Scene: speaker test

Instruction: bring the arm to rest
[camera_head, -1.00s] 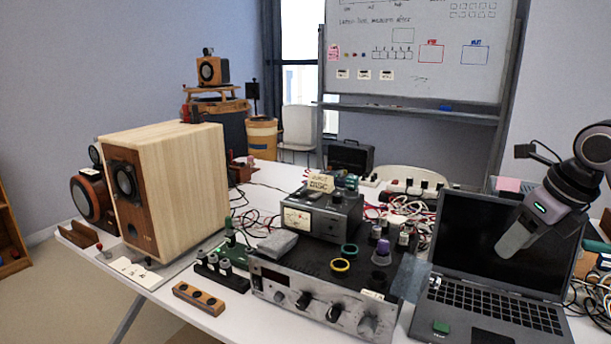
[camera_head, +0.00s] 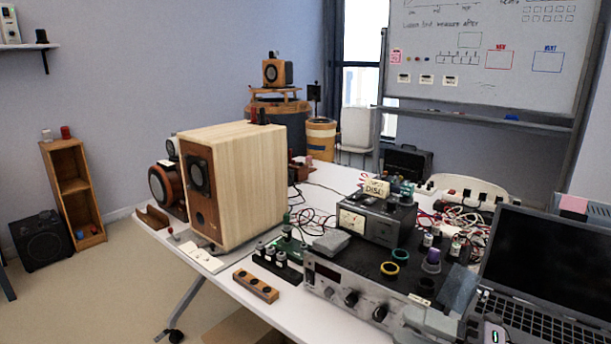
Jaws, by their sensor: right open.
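My right gripper (camera_head: 432,321) shows at the bottom edge of the head view, right of centre. Only its grey finger part and a bit of its body with a small light are in the picture. It is open, and I see nothing held in it. It overlaps the front right corner of the silver-fronted amplifier (camera_head: 335,290) in the picture; whether it touches is not clear. The rest of the right arm is cut off by the frame. My left gripper is not in view.
The white table (camera_head: 190,272) holds a large wooden speaker (camera_head: 245,185), a meter box (camera_head: 375,218), a small wooden block with dark knobs (camera_head: 256,286) and an open laptop (camera_head: 540,265). Cables (camera_head: 465,218) lie behind the amplifier. Open floor lies at left.

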